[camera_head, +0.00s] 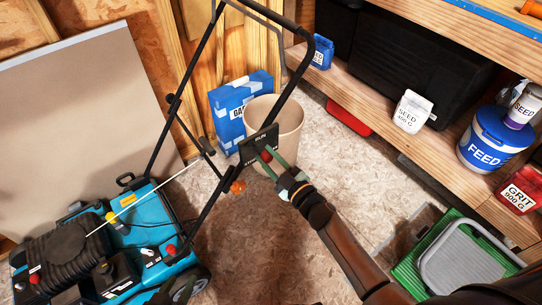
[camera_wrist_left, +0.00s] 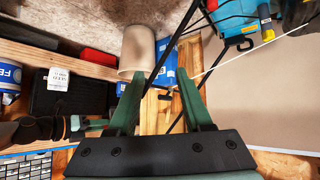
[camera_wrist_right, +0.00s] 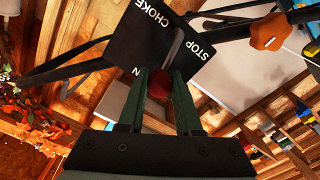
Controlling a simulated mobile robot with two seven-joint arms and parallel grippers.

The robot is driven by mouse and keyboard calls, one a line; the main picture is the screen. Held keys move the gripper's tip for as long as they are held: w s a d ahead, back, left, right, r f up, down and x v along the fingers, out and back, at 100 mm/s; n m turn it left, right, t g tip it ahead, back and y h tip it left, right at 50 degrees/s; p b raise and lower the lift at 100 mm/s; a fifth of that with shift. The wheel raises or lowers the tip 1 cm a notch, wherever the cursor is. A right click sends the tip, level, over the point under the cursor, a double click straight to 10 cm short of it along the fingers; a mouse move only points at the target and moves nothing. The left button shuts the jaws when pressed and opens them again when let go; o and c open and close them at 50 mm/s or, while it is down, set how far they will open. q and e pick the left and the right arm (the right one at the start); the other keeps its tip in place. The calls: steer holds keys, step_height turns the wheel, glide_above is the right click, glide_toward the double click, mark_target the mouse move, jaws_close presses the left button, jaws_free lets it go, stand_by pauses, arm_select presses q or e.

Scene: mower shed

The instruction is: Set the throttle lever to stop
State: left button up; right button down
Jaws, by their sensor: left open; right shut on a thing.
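The black throttle panel (camera_head: 257,145) is on the mower handle. In the right wrist view the panel (camera_wrist_right: 150,40) reads CHOKE and STOP, with a third label mostly hidden, ending in N. A pale slot runs between the labels. The lever's round red knob (camera_wrist_right: 159,86) is at the slot's end by the N, away from the CHOKE end. My right gripper (camera_wrist_right: 160,73) is shut on this knob; it also shows in the head view (camera_head: 272,160). My left gripper (camera_wrist_left: 160,75) is open and empty, with the handle bars showing beyond its fingers.
The blue mower (camera_head: 140,230) stands at the left, its black handle (camera_head: 295,80) rising towards the panel. A beige bin (camera_head: 290,115) and a blue box (camera_head: 228,110) stand behind. An orange knob (camera_head: 238,187) is on the handle below the panel. Shelves are at the right.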

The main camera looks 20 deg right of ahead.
steer(key=shift+s+a+f+n, duration=0.15)
steer(key=shift+a+f+n, duration=0.2)
steer(key=shift+n, duration=0.55)
steer(key=n, duration=0.1)
steer(key=a+n+b, duration=0.1)
steer(key=n+b, duration=0.1)
steer(key=shift+s+a+f+n, duration=0.25)
steer(key=shift+s+f+n, duration=0.05)
steer(key=shift+f+n, duration=0.1)
steer(key=shift+a+f+n+b, duration=0.2)
steer(key=shift+n+b, duration=0.2)
steer(key=shift+n, duration=0.2)
arm_select(q)
steer(key=shift+w+a+r+t, duration=0.2)
steer(key=shift+w+r+t, duration=0.55)
steer(key=shift+w, duration=0.2)
steer(key=shift+w+a+r+t, duration=0.15)
steer(key=shift+w+r+t, duration=0.5)
steer(key=shift+w+r, duration=0.25)
arm_select(e)
steer(key=shift+s+n, duration=0.1)
steer(key=shift+n, duration=0.2)
arm_select(q)
steer(key=shift+f, duration=0.1)
arm_select(e)
steer(key=c, duration=0.6)
jaws_free()
